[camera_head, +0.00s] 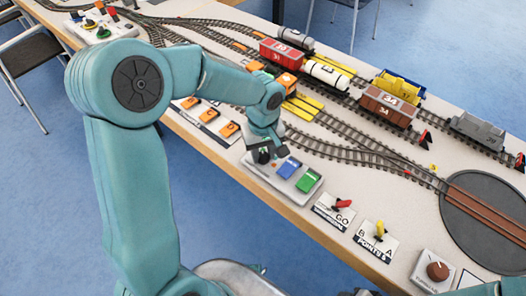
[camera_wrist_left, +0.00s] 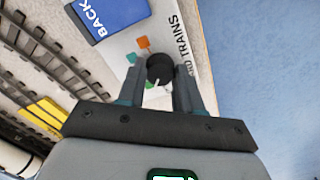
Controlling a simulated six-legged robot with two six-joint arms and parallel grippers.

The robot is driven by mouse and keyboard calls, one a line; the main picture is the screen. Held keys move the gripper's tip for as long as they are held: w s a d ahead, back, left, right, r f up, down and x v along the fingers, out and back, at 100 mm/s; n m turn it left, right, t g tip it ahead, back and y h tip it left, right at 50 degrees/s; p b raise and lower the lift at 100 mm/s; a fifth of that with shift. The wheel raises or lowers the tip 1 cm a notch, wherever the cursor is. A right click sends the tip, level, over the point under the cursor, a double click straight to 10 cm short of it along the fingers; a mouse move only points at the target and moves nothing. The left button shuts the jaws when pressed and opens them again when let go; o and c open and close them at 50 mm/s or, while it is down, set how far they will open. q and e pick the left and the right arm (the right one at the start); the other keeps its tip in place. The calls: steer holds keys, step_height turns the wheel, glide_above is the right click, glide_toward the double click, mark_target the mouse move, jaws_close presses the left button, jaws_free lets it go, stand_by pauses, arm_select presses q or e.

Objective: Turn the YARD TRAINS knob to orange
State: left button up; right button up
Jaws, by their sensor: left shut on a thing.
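The YARD TRAINS knob (camera_wrist_left: 160,68) is a small dark round knob on a white panel (camera_wrist_left: 124,45), seen in the wrist view. Orange (camera_wrist_left: 143,43) and teal (camera_wrist_left: 131,57) marks lie beside it, on its upper left. A short white line shows at the knob's lower side, pointing toward my gripper body, away from the orange mark. My left gripper (camera_wrist_left: 159,84) has its fingers on either side of the knob, shut on it. In the head view my left gripper (camera_head: 262,155) is at the left end of the panel (camera_head: 306,190), hiding the knob. My right gripper is out of view.
A blue BACK button (camera_head: 288,168) and a green button (camera_head: 308,181) stand right beside the gripper. A red GO lever (camera_head: 343,202), a yellow POINTS lever (camera_head: 380,229) and a brown knob (camera_head: 437,271) line the table edge. Tracks with wagons (camera_head: 390,106) lie behind.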

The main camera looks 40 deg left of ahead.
arm_select(q)
steer(key=m, duration=0.6)
steer(key=m+p, duration=0.1)
steer(key=m, duration=0.5)
steer(key=shift+m, duration=0.4)
steer(key=m+p, duration=0.2)
steer(key=m, duration=0.4)
steer(key=shift+r, duration=0.1)
steer(key=m+p, duration=0.2)
steer(key=m, duration=0.4)
steer(key=shift+m, duration=0.3)
steer(key=o, duration=1)
steer(key=shift+o, duration=0.2)
